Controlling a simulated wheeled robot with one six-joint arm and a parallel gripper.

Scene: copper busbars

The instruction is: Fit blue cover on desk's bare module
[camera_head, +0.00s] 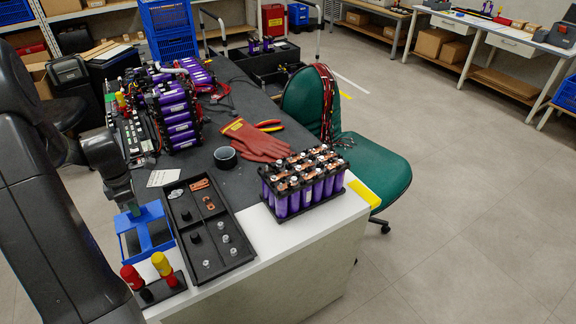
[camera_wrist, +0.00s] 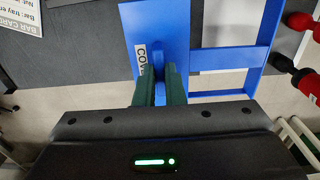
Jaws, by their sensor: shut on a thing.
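My gripper (camera_head: 131,208) reaches down at the left end of the desk. In the wrist view its green fingers (camera_wrist: 159,76) are shut on the upright fin of a blue cover (camera_wrist: 180,22), a flat plate with a white label partly reading "COV". Beside the plate is an open blue frame (camera_wrist: 228,58); whether the plate rests on it or is clear of it, I cannot tell. The frame also shows in the head view (camera_head: 160,214). The bare module (camera_head: 305,182), purple cells with copper bars and bolts on top, stands upright on the desk's near right corner.
A black parts tray (camera_head: 238,252) with bolts and copper pieces lies between the frame and module. Red and yellow-handled tools (camera_head: 163,265) stand at the front edge. Red gloves (camera_head: 256,138), black tape (camera_head: 225,157) and a larger purple pack (camera_head: 176,112) lie behind. A green chair (camera_head: 372,165) stands right.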

